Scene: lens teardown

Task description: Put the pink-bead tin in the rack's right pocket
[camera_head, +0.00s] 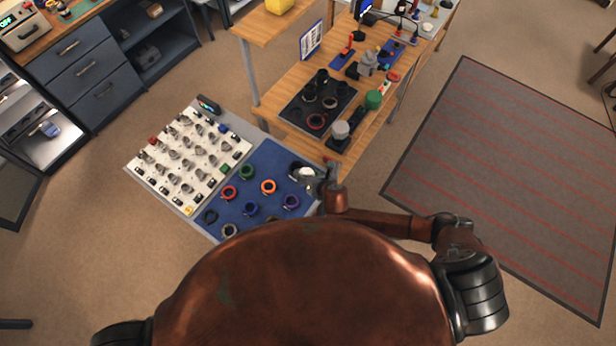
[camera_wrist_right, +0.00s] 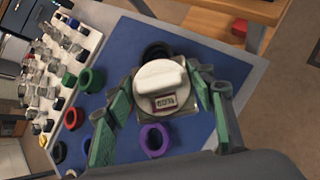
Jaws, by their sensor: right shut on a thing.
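My right gripper (camera_head: 312,180) is shut on a white-topped thing with a raised bar on top and a small red-framed label (camera_wrist_right: 164,102). The fingers (camera_wrist_right: 165,92) press on either side of it in the right wrist view. It is over the right edge of the blue mat (camera_head: 268,158). No pink beads show, so I cannot tell from its look whether this is the pink-bead tin. A white-grey tin (camera_head: 341,128) on a dark base stands at the bench's near end. I cannot clearly make out the rack or its right pocket. My left gripper is out of view.
The mat carries several coloured rings, among them a purple one (camera_wrist_right: 155,138) and an orange one (camera_head: 268,187). A white board (camera_head: 160,145) with rows of small parts lies left. The wooden bench (camera_head: 272,98) holds a black tray (camera_head: 300,108) and a green tin (camera_head: 373,99).

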